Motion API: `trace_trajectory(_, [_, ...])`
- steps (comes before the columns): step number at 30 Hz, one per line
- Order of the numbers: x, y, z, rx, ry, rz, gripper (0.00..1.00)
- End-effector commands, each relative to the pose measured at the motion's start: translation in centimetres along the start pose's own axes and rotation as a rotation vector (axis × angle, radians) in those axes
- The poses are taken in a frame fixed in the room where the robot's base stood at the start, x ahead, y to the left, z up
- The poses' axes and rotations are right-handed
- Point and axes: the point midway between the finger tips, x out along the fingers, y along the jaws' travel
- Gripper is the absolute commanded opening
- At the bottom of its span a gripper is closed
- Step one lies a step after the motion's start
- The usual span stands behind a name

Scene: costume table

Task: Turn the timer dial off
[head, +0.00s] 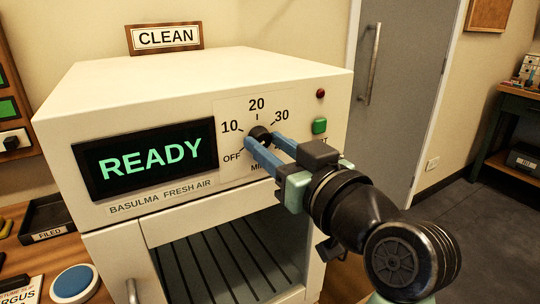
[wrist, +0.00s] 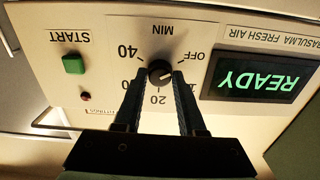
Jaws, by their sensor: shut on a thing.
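The timer dial (head: 259,133) is a small black knob on the front of the cream Basulma Fresh Air machine (head: 190,85), ringed by marks for OFF, 10, 20, 30 and 40. In the wrist view, upside down, the dial (wrist: 160,72) sits between the blue fingertips of my gripper (wrist: 163,78). My gripper (head: 262,141) is shut on the dial in the head view too. A light line on the knob shows in the wrist view, pointing toward the OFF side. The fingers hide part of the scale. The display (head: 150,158) reads READY in green.
A green START button (head: 320,126) and a red lamp (head: 321,93) are right of the dial. Below is a slatted opening (head: 225,255). A CLEAN sign (head: 165,38) stands on top. A blue round button (head: 74,283) and a FILED tray (head: 48,218) are at lower left.

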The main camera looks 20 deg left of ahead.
Motion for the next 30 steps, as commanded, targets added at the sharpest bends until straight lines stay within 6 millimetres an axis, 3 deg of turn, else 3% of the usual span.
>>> trace_trajectory(19, [0.0,0.02,0.02,-0.047,-0.001,0.0,0.0])
trace_trajectory(20, [0.0,0.01,0.02,-0.047,-0.001,0.0,0.45])
trace_trajectory(21, [0.0,0.01,0.01,-0.047,-0.001,0.0,0.52])
trace_trajectory(24, [0.0,0.01,0.01,-0.046,-0.001,0.0,0.69])
trace_trajectory(30, [0.0,0.0,0.0,-0.046,0.0,0.0,0.69])
